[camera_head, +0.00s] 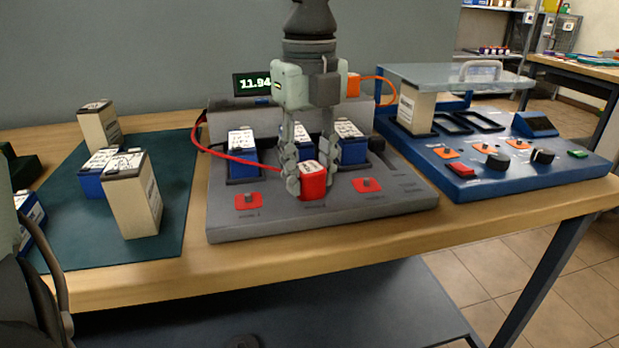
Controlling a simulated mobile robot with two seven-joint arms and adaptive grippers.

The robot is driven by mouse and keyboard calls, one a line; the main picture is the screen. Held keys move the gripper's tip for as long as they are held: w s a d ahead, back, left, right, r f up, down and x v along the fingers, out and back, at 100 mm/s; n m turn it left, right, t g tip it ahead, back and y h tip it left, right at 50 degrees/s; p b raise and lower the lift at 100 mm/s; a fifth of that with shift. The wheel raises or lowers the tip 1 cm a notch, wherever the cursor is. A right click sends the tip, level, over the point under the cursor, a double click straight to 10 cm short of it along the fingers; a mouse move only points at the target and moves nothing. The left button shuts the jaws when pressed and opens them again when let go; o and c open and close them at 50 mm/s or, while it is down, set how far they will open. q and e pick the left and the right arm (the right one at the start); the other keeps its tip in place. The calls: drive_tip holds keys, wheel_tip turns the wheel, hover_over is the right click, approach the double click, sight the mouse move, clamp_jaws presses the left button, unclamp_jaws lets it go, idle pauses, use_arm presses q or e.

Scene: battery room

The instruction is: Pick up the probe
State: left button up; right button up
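The probe (313,183) is a red block with a red cable (235,157) running left to the back of a grey test station (228,224). It is upright, low over the middle front of the station. Blue batteries (242,150) stand in the station behind, and the middle one is mostly hidden by the gripper.
A display (252,84) reading 11.94 stands behind, partly covered. Cream batteries (138,205) and a blue battery (97,184) stand on a green mat (172,190) at left. A blue charger with a raised clear lid (455,77) is at right. Front table edge is clear.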

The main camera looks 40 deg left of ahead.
use_arm(q)
clamp_jaws()
